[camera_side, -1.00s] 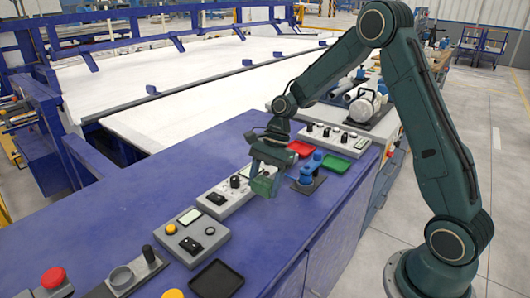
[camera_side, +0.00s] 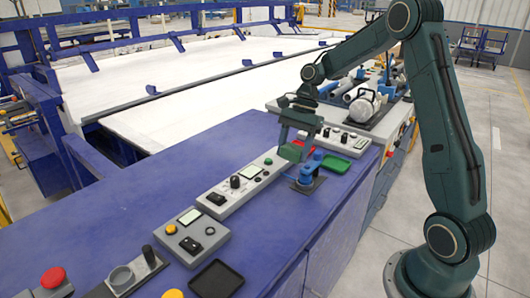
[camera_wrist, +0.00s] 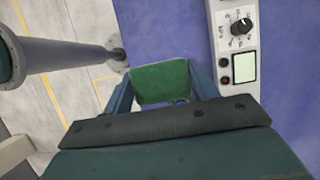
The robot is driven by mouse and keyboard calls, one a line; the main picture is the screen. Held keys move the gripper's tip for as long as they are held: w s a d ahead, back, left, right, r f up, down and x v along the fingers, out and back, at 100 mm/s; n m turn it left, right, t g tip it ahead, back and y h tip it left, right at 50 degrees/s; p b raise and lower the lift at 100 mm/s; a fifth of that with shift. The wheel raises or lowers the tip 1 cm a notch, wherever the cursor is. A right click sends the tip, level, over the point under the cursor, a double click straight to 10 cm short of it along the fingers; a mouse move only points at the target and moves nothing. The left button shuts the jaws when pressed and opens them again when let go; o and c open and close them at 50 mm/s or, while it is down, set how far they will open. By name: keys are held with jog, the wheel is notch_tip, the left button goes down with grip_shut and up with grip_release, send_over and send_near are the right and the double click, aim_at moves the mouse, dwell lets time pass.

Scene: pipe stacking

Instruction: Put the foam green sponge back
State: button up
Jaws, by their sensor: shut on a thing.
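The foam green sponge (camera_side: 291,152) is held between the fingers of my gripper (camera_side: 296,146), above the blue bench top. In the wrist view the green sponge (camera_wrist: 160,83) sits between the two fingers of my gripper (camera_wrist: 162,88), which are shut on it. A green tray (camera_side: 335,163) lies on the bench to the right of the sponge. A red tray (camera_side: 300,146) is partly hidden behind my gripper. A blue clamp-like fixture (camera_side: 308,172) stands just below and right of the sponge in the side view.
Grey control panels with knobs (camera_side: 238,185) run along the bench. A black tray (camera_side: 216,279) lies near the front edge. A white and grey pump-like device (camera_side: 366,105) stands at the back right. The bench surface left of the panels (camera_side: 130,215) is clear.

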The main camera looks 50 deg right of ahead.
send_over(287, 211)
jog(key=d, duration=0.2)
jog(key=f, duration=1.4)
jog(key=shift+a, duration=0.25)
jog(key=shift+f, duration=0.1)
jog(key=shift+f, duration=2.05)
jog(key=shift+f, duration=0.2)
jog(key=o, duration=1)
jog(key=shift+r, duration=0.1)
jog(key=v, duration=1.2)
jog(key=shift+r, duration=0.15)
